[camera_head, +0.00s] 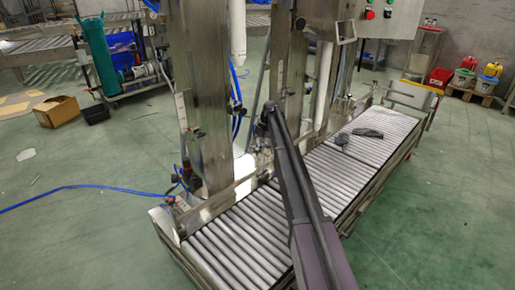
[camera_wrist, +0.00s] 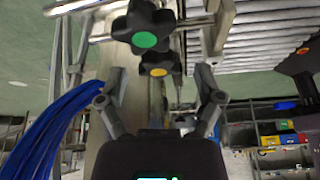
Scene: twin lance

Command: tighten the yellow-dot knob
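The yellow-dot knob (camera_wrist: 158,69) is a black lobed knob with a yellow centre, in the upper middle of the wrist view. A larger-looking black knob with a green dot (camera_wrist: 146,37) sits just above it in the picture and partly covers its upper edge. My gripper (camera_wrist: 160,78) is open, with one finger on each side of the yellow-dot knob in the picture. I see no finger contact with it, and the remaining depth gap is unclear. In the head view my arm reaches to the steel columns; the gripper and the yellow-dot knob cannot be made out there.
A steel column (camera_head: 200,100) stands beside the roller conveyor (camera_head: 235,240). Metal rods and brackets surround the knobs in the wrist view. A bundle of blue hoses (camera_wrist: 55,125) hangs at left. Grey cloth-like items (camera_head: 367,133) lie on the rollers.

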